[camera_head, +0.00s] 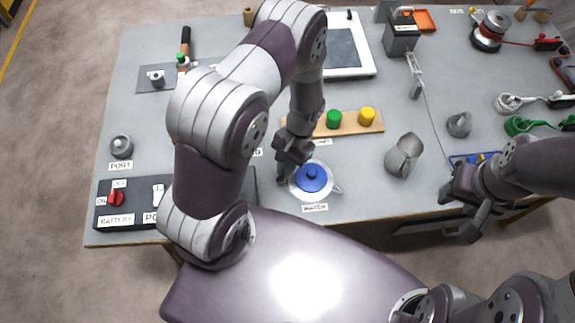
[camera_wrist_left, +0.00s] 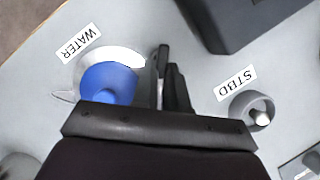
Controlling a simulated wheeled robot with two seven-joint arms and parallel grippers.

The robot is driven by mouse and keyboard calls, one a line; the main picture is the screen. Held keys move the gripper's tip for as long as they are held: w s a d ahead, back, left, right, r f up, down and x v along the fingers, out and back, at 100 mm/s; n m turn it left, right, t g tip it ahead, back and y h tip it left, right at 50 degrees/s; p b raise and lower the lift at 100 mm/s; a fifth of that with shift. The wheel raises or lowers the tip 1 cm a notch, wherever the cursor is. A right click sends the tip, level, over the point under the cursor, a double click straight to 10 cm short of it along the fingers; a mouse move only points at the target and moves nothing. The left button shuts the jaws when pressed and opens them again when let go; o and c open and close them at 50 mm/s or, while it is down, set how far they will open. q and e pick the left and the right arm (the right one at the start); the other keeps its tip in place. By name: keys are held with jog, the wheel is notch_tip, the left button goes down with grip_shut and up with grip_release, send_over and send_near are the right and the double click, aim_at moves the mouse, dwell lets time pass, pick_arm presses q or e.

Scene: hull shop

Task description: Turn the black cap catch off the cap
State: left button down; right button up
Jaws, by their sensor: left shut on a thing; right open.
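The blue cap (camera_head: 312,175) sits on a round white fitting (camera_head: 326,190) with a WATER label at the table's front middle. The cap also shows in the left wrist view (camera_wrist_left: 106,84), left of my fingers. My left gripper (camera_head: 286,170) is at the cap's left side, low over the table. It is shut on a small dark thing that appears to be the black cap catch, mostly hidden between the dark fingers. In the left wrist view, the left gripper (camera_wrist_left: 168,80) is right beside the white fitting. My right gripper (camera_head: 467,212) is open and empty near the front edge at right.
A dark battery panel with a red switch (camera_head: 116,197) lies front left. A wooden board (camera_head: 350,126) with green and yellow caps lies behind the blue cap. A STBD fitting (camera_wrist_left: 252,110) shows in the left wrist view.

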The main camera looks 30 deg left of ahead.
pick_arm(q)
jog(key=n+h, duration=0.1)
jog(key=n, duration=0.1)
jog(key=a+n, duration=0.1)
jog(key=n, duration=0.1)
jog(key=shift+s+n+h, duration=0.15)
jog(key=shift+n+h, duration=0.15)
jog(key=shift+h, duration=0.1)
jog(key=shift+s+a+n+h+p, duration=0.15)
jog(key=shift+n+h, duration=0.2)
jog(key=shift+n, duration=0.6)
jog(key=shift+a+n+h+p, duration=0.15)
jog(key=shift+n+h, duration=0.2)
jog(key=shift+n, duration=0.6)
jog(key=shift+d+n, duration=0.1)
jog(key=shift+n, duration=0.2)
jog(key=shift+f, duration=0.1)
jog(key=c, duration=1.2)
grip_release()
jog(key=shift+o, duration=0.2)
